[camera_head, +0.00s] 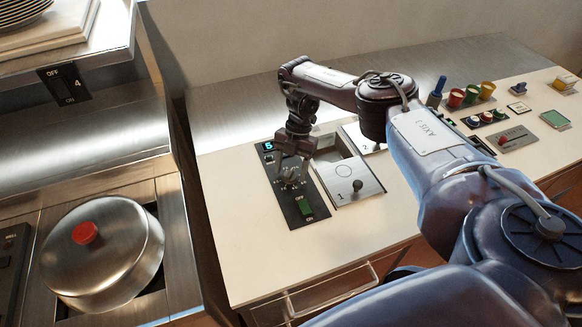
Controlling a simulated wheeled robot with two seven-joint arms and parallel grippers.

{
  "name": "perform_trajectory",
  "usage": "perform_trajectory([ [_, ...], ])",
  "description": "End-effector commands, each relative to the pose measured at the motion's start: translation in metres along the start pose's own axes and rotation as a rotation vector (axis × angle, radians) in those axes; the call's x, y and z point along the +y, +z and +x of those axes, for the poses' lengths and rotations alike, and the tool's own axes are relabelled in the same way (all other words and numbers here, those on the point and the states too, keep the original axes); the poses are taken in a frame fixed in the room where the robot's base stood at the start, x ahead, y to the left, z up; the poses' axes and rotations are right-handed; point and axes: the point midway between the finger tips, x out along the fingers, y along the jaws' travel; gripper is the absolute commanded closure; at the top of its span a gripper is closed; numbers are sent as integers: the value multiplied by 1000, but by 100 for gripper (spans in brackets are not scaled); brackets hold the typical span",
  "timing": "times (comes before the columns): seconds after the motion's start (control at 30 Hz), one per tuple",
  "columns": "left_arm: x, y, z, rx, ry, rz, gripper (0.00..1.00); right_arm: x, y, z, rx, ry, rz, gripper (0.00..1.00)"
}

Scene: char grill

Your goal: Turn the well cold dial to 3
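My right arm reaches in from the right, and its gripper (291,172) points down over the black control panel (294,217) on the white counter. The panel has a lit blue display (268,146) that appears to read 5 at its far end and a green switch (306,208) marked OFF and ON at its near end. The gripper covers the middle of the panel, so the dial there is hidden and I cannot tell whether the fingers touch it. Whether the fingers are open or shut is unclear. My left gripper is out of view.
A metal plate with a knob (358,186) marked 1 lies just right of the panel, beside an open well. Coloured cups (456,97) and small button boxes stand farther right. A domed steel lid (102,255) with a red knob sits at left. The counter's near part is clear.

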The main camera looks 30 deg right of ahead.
Motion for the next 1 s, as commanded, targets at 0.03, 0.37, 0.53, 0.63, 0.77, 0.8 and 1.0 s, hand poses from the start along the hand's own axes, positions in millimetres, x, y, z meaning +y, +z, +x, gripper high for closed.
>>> perform_trajectory([
  [0.03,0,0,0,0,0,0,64,0,0,0,0,0,0,42],
  [0.37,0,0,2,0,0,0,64,1,0,-11,-3,1,-2,42],
  [0.53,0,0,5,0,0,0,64,1,1,-35,-4,1,-3,42],
  [0.63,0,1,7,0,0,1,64,1,1,-50,-4,1,-2,42],
  [0.77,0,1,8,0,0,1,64,1,0,-64,-2,-1,-2,42],
  [0.8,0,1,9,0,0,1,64,1,1,-68,-2,-1,-2,42],
  [1.0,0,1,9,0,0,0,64,0,0,-77,0,0,0,42],
])
